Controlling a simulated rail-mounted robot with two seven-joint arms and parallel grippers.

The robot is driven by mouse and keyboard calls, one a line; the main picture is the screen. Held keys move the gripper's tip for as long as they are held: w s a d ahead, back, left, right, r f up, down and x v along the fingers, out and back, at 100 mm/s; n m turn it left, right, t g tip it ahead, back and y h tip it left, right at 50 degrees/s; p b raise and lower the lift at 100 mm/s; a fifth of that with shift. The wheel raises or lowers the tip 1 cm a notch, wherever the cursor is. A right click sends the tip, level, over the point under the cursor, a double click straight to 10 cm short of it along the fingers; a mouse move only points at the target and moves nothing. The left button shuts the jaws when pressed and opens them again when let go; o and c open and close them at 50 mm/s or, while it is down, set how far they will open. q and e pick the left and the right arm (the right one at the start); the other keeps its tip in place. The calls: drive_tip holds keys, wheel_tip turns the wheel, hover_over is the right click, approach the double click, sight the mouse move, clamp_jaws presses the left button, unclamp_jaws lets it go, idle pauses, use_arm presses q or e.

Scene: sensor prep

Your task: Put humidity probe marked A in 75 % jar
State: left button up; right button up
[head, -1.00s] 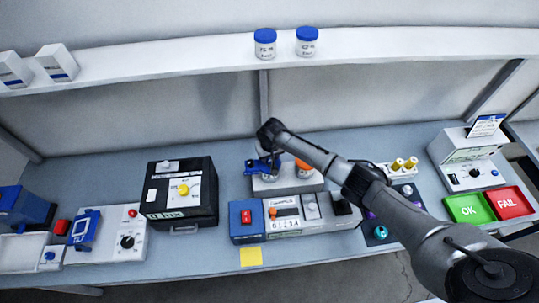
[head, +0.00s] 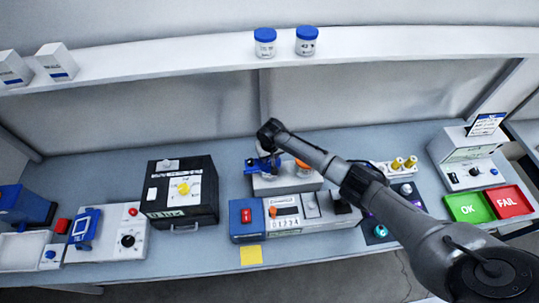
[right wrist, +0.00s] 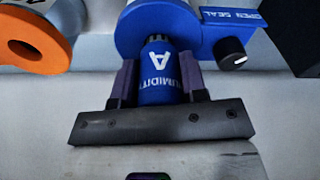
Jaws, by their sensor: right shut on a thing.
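My right gripper (right wrist: 157,78) is shut on the blue humidity probe (right wrist: 158,75), whose white letter A shows upside down in the right wrist view. The probe's dark end overlaps a round blue collar (right wrist: 190,25) marked OPEN SEAL; I cannot tell whether it is inside or just above it. In the head view, the right gripper (head: 264,160) is over the pale block (head: 285,186) with the blue and orange ringed jar places. No readable 75 % mark shows there. My left gripper is not in view.
An orange ring (right wrist: 32,45) and a black knob (right wrist: 230,52) are beside the collar. Two blue-lidded jars (head: 265,42) stand on the shelf. A black box (head: 181,190) is left of the block; a control unit (head: 310,212) is in front. Yellow-capped pieces (head: 397,165) are to the right.

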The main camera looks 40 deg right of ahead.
drive_tip(key=shift+f, duration=0.3)
idle(0.5)
drive_tip(key=shift+f, duration=0.2)
idle(0.6)
drive_tip(key=o, duration=1.3)
